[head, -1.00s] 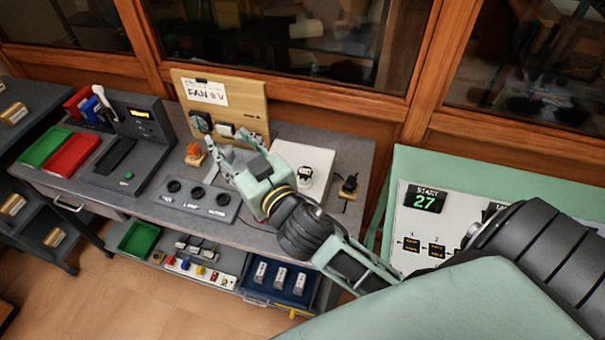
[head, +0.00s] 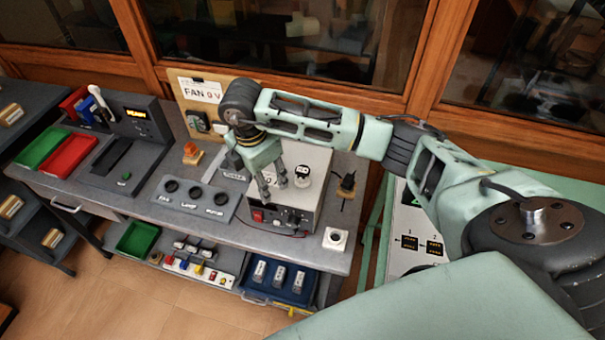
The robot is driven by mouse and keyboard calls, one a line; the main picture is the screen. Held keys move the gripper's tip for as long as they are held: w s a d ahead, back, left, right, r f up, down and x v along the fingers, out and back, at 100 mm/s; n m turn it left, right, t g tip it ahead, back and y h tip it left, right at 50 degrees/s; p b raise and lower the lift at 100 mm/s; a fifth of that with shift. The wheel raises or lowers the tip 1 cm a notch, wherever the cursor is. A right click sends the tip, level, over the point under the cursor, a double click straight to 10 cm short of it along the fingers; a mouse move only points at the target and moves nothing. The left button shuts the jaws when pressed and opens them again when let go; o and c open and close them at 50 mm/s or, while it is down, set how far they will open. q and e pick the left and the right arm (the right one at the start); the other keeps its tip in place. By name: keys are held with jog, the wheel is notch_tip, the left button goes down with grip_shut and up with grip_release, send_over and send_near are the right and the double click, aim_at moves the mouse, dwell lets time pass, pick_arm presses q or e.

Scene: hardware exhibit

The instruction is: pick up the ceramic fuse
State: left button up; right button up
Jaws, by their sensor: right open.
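I cannot tell for sure which thing is the ceramic fuse. Three small pale upright pieces (head: 279,275) stand in a blue tray (head: 318,283) on the lower shelf, too small to identify. My right gripper (head: 274,190) is open and points down, its fingers apart and with nothing visible between them. It hangs in front of the white box with a dial (head: 305,205), above and behind the blue tray. My right arm comes in from the right and hides part of the fan board. My left gripper is not in view.
The grey bench holds a panel with three black knobs (head: 194,194), an orange knob (head: 191,149), and red (head: 69,155) and green (head: 42,145) trays. The lower shelf has another green tray (head: 137,239) and several coloured plugs (head: 198,268). A wood-framed glass cabinet stands behind.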

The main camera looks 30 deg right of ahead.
aim_at(300, 169)
jog(key=d+m+h, duration=0.1)
jog(key=d, duration=0.2)
jog(key=d+r+m+h, duration=0.1)
jog(key=d, duration=0.2)
jog(key=d+h, duration=0.1)
jog(key=d, duration=0.2)
jog(key=shift+w+r+m+g+h+b, duration=0.1)
jog(key=shift+r+m+g+h+b, duration=0.2)
jog(key=shift+m+b, duration=0.1)
jog(key=shift+d+f, duration=0.15)
jog(key=shift+f, duration=0.2)
jog(key=p+x, duration=0.3)
jog(key=x, duration=0.1)
jog(key=shift+w+a+f, duration=0.15)
jog(key=shift+w+a, duration=0.05)
jog(key=shift+a, duration=0.05)
jog(key=shift+d+f, duration=0.1)
jog(key=shift+f, duration=0.3)
jog(key=shift+c, duration=0.4)
jog(key=c, duration=1)
jog(key=shift+r, duration=0.1)
